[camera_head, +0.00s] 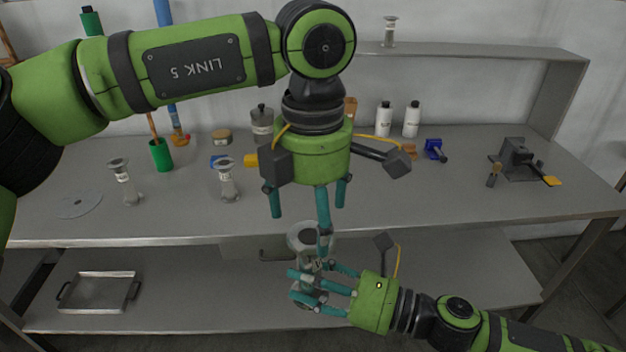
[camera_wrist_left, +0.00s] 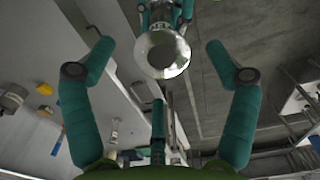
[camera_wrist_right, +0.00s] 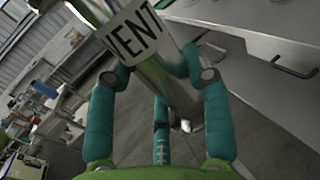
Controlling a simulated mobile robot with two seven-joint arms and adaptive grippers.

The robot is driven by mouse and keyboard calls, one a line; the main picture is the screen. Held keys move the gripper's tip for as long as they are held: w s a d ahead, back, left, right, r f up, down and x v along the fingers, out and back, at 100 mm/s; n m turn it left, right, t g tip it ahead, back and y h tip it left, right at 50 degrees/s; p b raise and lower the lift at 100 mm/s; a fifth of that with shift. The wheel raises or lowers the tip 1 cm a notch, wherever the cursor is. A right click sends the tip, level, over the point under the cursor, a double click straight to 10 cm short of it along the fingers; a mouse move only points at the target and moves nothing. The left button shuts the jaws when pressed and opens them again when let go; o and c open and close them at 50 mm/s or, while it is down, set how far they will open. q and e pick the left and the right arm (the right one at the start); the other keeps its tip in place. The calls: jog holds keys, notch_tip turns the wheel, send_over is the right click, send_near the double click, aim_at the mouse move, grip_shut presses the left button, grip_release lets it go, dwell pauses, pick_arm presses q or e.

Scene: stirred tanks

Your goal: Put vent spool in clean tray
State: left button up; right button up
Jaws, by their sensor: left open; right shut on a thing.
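The vent spool (camera_head: 299,238) is a metal spool with flanged ends. It hangs in front of the bench edge in my right gripper (camera_head: 312,285), whose fingers are shut around its body. Its VENT label (camera_wrist_right: 138,34) reads clearly in the right wrist view. My left gripper (camera_head: 308,212) is open and empty just above the spool, pointing down. The spool's round flange (camera_wrist_left: 163,54) lies ahead between the left fingers in the left wrist view. A shallow metal tray (camera_head: 98,291) with dark handles sits empty on the lower shelf at left; no marking on it is readable.
The bench top (camera_head: 400,195) holds two similar spools (camera_head: 125,183) (camera_head: 228,182), a green cup (camera_head: 160,155), white bottles (camera_head: 384,119) and a dark vise-like fixture (camera_head: 520,160). Another spool (camera_head: 389,32) stands on the upper shelf. The lower shelf (camera_head: 190,290) is clear right of the tray.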

aim_at(313, 236)
pick_arm(q)
jog(key=shift+f, duration=2.3)
jog(key=shift+d, duration=0.1)
jog(key=c, duration=1.4)
pick_arm(e)
jog(key=shift+r, duration=0.1)
pick_arm(q)
jog(key=shift+c, duration=0.6)
pick_arm(e)
jog(key=o, duration=1.4)
